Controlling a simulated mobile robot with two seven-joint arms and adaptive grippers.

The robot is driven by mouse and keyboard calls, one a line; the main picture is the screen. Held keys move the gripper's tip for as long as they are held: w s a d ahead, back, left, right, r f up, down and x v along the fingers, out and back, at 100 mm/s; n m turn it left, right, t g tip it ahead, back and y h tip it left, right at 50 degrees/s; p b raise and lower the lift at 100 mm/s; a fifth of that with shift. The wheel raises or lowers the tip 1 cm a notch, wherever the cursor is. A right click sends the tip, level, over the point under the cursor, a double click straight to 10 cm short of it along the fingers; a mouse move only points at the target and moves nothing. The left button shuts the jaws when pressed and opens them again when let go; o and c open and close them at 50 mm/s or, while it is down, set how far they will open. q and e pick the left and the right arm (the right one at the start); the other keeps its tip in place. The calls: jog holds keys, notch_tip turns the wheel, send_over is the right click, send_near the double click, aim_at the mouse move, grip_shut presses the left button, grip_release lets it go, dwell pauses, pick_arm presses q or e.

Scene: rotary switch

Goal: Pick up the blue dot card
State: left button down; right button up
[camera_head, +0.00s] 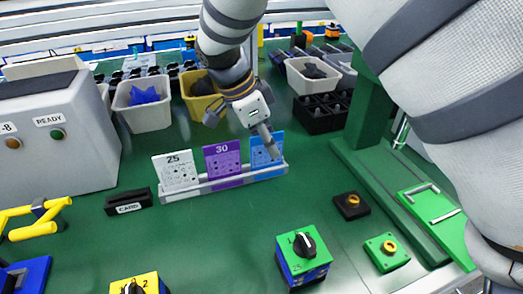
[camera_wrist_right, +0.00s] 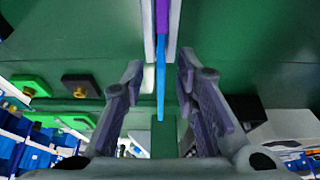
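The blue dot card (camera_head: 259,158) stands upright in the right end of a pale rack (camera_head: 228,183). A white card marked 25 (camera_head: 176,172) and a purple card marked 30 (camera_head: 222,157) stand to its left. My right gripper (camera_head: 271,147) is at the blue card's upper right and hides part of it. In the right wrist view, the blue card (camera_wrist_right: 160,92) shows edge-on between the two parted fingers of my right gripper (camera_wrist_right: 159,75), with gaps on both sides. My left gripper does not show.
Grey bins (camera_head: 143,116) and a yellow bin (camera_head: 190,106) stand behind the rack. A black crate (camera_head: 318,122) and a green post (camera_head: 371,105) are to the right. A green rotary switch box (camera_head: 303,262) is in front. Open green table lies around the rack.

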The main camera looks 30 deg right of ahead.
jog(key=x, duration=0.3)
grip_shut()
jog(key=shift+r, duration=0.1)
